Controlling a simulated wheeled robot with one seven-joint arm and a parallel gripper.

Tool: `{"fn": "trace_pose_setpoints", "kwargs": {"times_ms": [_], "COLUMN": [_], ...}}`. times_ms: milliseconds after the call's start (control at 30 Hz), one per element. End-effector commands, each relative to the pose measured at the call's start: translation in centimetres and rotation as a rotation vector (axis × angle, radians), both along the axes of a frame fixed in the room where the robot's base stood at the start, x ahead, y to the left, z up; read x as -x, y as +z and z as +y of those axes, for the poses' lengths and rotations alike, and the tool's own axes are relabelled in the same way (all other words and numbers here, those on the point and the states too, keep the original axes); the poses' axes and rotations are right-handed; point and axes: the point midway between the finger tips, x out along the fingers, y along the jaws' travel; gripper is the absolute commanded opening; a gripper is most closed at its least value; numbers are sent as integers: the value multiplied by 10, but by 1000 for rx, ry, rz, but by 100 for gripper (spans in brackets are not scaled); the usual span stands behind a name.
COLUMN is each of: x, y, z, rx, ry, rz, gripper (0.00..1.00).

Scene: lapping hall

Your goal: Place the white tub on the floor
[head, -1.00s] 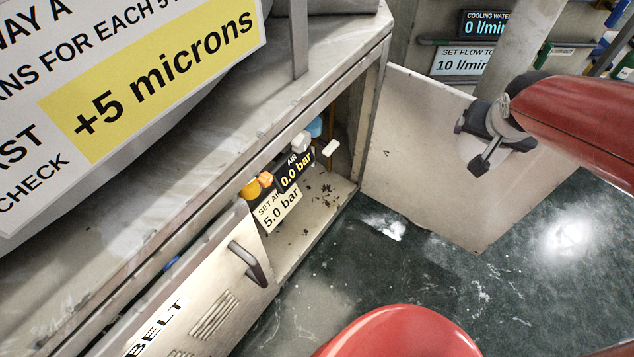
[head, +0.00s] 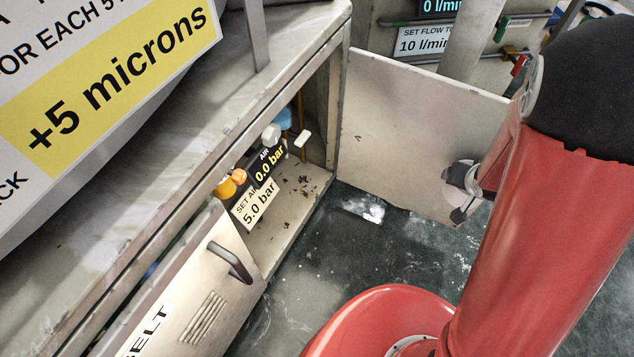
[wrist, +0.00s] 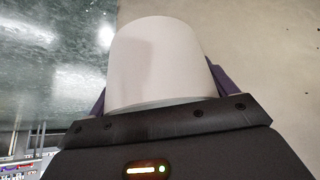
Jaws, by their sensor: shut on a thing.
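The white tub (wrist: 160,62) fills the middle of the wrist view, between the two purple fingers of my gripper (wrist: 162,92). My gripper is shut on it. In the head view my gripper (head: 462,192) shows only in part beside my red arm, in front of the open cabinet door panel.
An open door panel (head: 400,130) stands upright behind my gripper. A low metal cabinet (head: 200,130) with an open bay runs along the left, and its front panel with a dark handle (head: 230,262) leans outward. White residue (head: 365,208) marks the floor near the bay.

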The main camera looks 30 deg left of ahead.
Motion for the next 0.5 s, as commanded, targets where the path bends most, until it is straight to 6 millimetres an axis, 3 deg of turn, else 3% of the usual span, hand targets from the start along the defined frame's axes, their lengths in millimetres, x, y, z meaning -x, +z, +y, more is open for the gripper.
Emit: {"fn": "trace_pose_setpoints", "kwargs": {"times_ms": [333,500], "x": [1,0], "y": [-58,-55], "z": [-33,-32], "rx": [3,-2], "ry": [-31,-33], "rz": [4,-3], "gripper": [61,61]}}
